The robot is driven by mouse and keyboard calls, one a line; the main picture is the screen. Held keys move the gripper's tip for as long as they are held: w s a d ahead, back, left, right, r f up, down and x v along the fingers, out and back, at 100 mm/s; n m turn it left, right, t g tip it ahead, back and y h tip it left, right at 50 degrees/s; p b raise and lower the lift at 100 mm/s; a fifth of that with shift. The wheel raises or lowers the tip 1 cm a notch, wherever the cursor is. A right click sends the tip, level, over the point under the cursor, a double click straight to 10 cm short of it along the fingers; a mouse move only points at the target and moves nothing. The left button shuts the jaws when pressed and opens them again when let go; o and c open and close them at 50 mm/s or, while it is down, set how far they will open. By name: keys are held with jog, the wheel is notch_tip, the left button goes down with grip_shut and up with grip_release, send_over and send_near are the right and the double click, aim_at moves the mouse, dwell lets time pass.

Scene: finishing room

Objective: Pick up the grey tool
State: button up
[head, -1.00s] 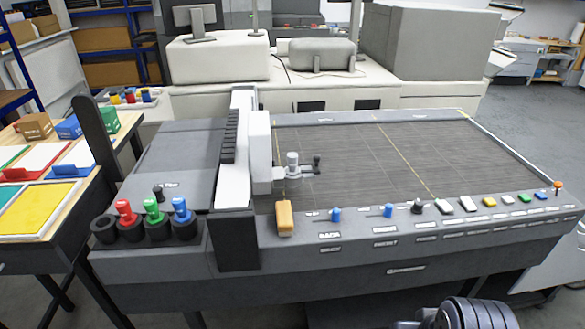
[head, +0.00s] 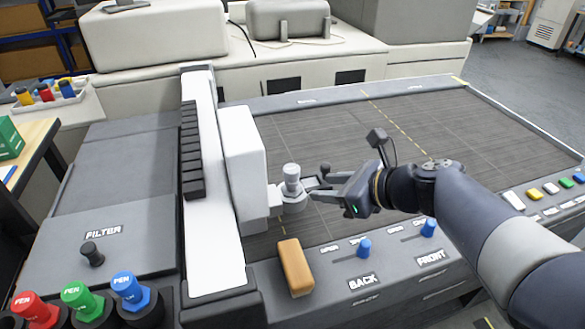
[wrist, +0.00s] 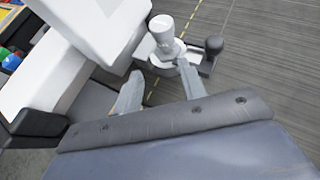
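The grey tool (head: 291,178) stands upright in a round holder on the side of the white carriage of the flatbed machine. In the wrist view, the tool (wrist: 163,32) is just beyond and between my fingertips. My gripper (head: 308,191) comes in from the right at about the height of the holder. In the wrist view my gripper (wrist: 160,78) is open, with a clear gap between its fingers and nothing held. I cannot tell whether a finger touches the holder.
A black-knobbed lever (wrist: 213,45) sticks out beside the holder, close to my right finger. The white carriage (head: 243,165) stands left of the tool. An orange block (head: 295,267) and blue knobs line the front panel. Red, green and blue PEN tools (head: 82,300) stand at front left.

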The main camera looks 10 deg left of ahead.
aim_at(297, 180)
jog(key=shift+m, duration=0.4)
jog(key=x, duration=0.5)
jog(key=shift+w+a+r, duration=0.2)
jog(key=shift+w+a, duration=0.05)
jog(key=shift+w, duration=0.25)
jog(key=shift+r+x, duration=0.2)
jog(key=shift+x, duration=2.75)
jog(key=shift+w, duration=0.2)
jog(key=c, duration=0.7)
